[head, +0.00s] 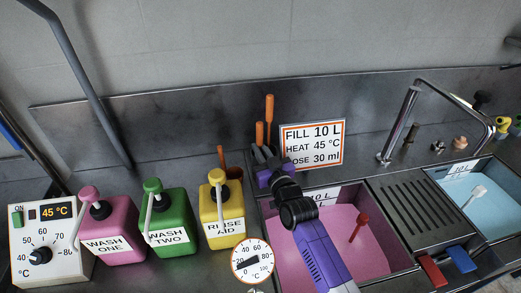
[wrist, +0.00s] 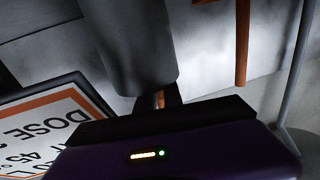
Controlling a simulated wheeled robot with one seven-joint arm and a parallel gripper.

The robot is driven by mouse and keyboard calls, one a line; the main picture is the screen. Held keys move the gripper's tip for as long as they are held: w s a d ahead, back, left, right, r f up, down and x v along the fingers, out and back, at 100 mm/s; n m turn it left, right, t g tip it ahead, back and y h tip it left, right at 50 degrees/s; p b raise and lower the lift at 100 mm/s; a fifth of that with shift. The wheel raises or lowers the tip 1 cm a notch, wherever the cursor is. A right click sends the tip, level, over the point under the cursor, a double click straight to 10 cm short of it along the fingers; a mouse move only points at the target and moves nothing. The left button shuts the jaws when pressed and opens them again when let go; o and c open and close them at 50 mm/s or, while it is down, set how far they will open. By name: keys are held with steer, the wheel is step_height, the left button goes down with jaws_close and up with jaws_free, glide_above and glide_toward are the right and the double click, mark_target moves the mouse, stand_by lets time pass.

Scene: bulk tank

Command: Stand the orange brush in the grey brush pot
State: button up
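My gripper (head: 267,155) is over the back edge of the pink basin, left of the sign. Two upright orange handles, a taller one (head: 269,110) and a shorter one (head: 259,135), rise at its fingertips. In the wrist view an orange strip of the orange brush (wrist: 160,99) shows between the close-set fingers, and my gripper seems closed on it. A grey cylinder, apparently the grey brush pot (wrist: 128,45), is right in front of the fingers there. In the head view it is mostly hidden by my gripper. I cannot tell whether the brush's lower end is inside it.
A brown pot (head: 233,173) with an orange handle (head: 221,157) stands to the left. The sign (head: 313,145) is close on the right. Pink, green and yellow bottles line the left counter. A red-handled tool (head: 359,226) stands in the pink basin (head: 375,262).

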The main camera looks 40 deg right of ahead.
steer(key=shift+s+f, duration=0.2)
steer(key=shift+f, duration=0.75)
steer(key=shift+s+d+r+p, duration=0.1)
steer(key=shift+r+p, duration=0.65)
steer(key=shift+p, duration=0.2)
steer(key=s+a+f+n+y, duration=0.1)
steer(key=s+a, duration=0.6)
steer(key=s, duration=0.3)
steer(key=s+a+f+n+y, duration=0.1)
steer(key=s+a+y, duration=0.1)
steer(key=s+a, duration=0.55)
steer(key=s+a+r+n+y, duration=0.1)
steer(key=s+a+r, duration=0.1)
steer(key=s, duration=0.5)
steer(key=s+a+r+g+y, duration=0.1)
steer(key=s+a+r, duration=0.1)
steer(key=s+a, duration=0.3)
steer(key=s+a+r+n+g+y, duration=0.1)
steer(key=s+a+r+y, duration=0.1)
steer(key=s, duration=0.8)
steer(key=shift+a+n+b, duration=0.3)
steer(key=shift+a+b, duration=0.1)
steer(key=shift+a, duration=0.4)
